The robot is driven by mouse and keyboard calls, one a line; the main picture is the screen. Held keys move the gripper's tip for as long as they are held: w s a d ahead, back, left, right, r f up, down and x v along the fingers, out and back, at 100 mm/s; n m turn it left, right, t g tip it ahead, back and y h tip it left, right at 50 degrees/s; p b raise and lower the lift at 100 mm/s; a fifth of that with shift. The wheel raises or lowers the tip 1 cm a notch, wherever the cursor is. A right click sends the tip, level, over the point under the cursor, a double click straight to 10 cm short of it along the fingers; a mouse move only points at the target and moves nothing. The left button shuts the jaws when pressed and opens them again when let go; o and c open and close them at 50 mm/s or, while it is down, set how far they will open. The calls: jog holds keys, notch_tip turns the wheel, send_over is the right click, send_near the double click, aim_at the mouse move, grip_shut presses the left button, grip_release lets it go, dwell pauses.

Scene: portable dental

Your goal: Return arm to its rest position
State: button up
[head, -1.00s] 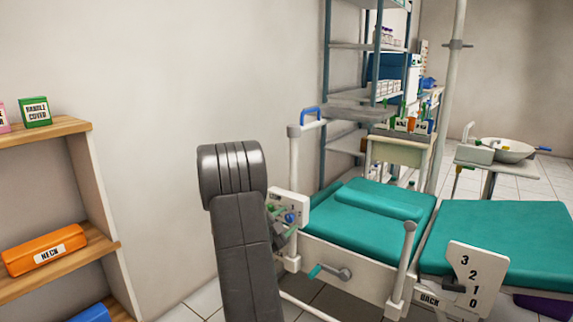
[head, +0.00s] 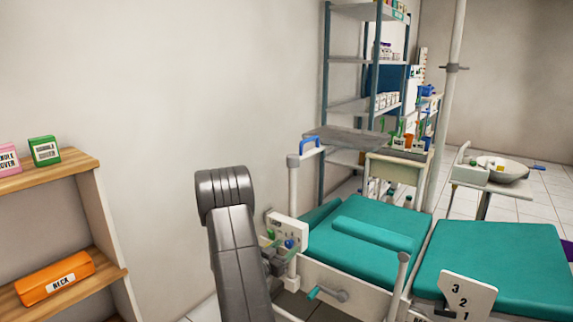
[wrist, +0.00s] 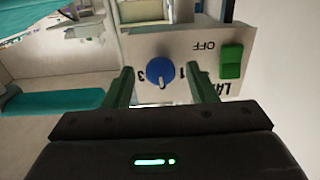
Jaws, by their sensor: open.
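My gripper (wrist: 163,90) shows in the wrist view with its two green fingers apart and nothing between them. A white control panel (wrist: 196,54) lies beyond the fingertips. Its round blue knob (wrist: 160,72) sits between the fingers in the picture, and I cannot tell how far off it is. A green switch (wrist: 231,60) marked OFF is to the right of the knob. In the head view my dark arm rises at the lower middle and partly covers the panel (head: 288,232) on the chair's near end.
The teal dental chair (head: 372,236) stands to the right of my arm. A wooden shelf (head: 60,172) with an orange box (head: 55,278) and a green box (head: 44,150) is at the left. A metal rack (head: 345,105) stands behind the chair. Bare wall (head: 160,100) lies between.

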jog(key=v, duration=0.5)
jog(key=shift+r, duration=0.1)
